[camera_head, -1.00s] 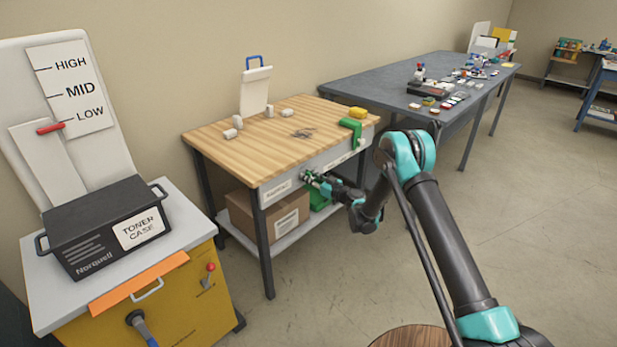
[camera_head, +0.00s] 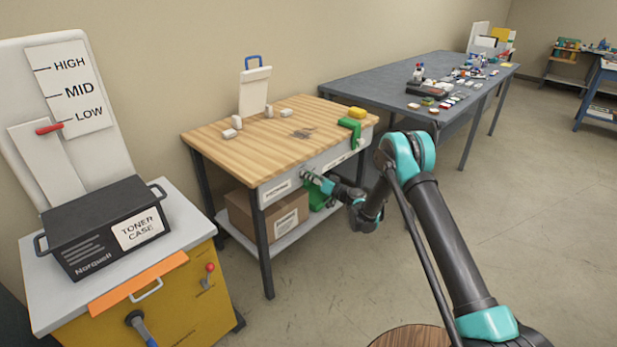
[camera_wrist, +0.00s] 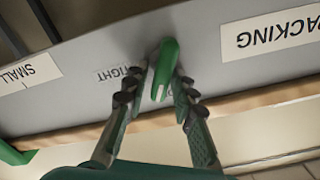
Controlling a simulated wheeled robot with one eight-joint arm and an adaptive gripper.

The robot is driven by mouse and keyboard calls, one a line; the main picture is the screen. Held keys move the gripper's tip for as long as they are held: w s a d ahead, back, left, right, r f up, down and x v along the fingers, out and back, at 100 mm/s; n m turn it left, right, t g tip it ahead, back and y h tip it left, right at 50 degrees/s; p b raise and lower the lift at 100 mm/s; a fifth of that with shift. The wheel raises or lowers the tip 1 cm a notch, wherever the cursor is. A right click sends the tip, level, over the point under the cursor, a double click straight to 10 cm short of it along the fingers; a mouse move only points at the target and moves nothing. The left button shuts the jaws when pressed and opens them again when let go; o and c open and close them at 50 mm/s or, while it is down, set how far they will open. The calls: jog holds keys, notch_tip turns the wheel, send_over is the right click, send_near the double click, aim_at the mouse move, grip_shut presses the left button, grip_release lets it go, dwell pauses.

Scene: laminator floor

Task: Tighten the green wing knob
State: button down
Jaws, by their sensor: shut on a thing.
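The green wing knob (camera_wrist: 166,62) sticks out from the grey front panel (camera_wrist: 90,72) of the wooden-topped bench. In the wrist view my gripper (camera_wrist: 157,90) has one finger on each side of the knob and is shut on it. The knob's wing stands roughly upright in that view, tilted a little. A small label partly reading "TIGHT" lies beside the knob, partly covered by my finger. In the head view my gripper (camera_head: 308,177) is at the bench front, and the knob is too small and covered to make out there.
The wooden bench (camera_head: 225,150) carries several pale blocks, a yellow block (camera_head: 357,113) and a green clamp (camera_head: 351,130) at its edge. A cardboard box (camera_head: 240,215) sits on its lower shelf. The toner case (camera_head: 100,225) is at left. Floor at right is open.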

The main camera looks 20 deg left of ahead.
jog(key=m, duration=0.6)
jog(key=shift+w+d+f+m, duration=0.2)
jog(key=shift+w+f+m, duration=0.1)
jog(key=shift+f, duration=0.05)
jog(key=m, duration=0.5)
jog(key=shift+w+f+m, duration=0.1)
jog(key=shift+f+m, duration=0.3)
jog(key=shift+d, duration=0.1)
jog(key=c, duration=1.5)
grip_release()
jog(key=shift+c, duration=0.2)
jog(key=v, duration=1.1)
jog(key=shift+s+d, duration=0.2)
jog(key=shift+d, duration=0.15)
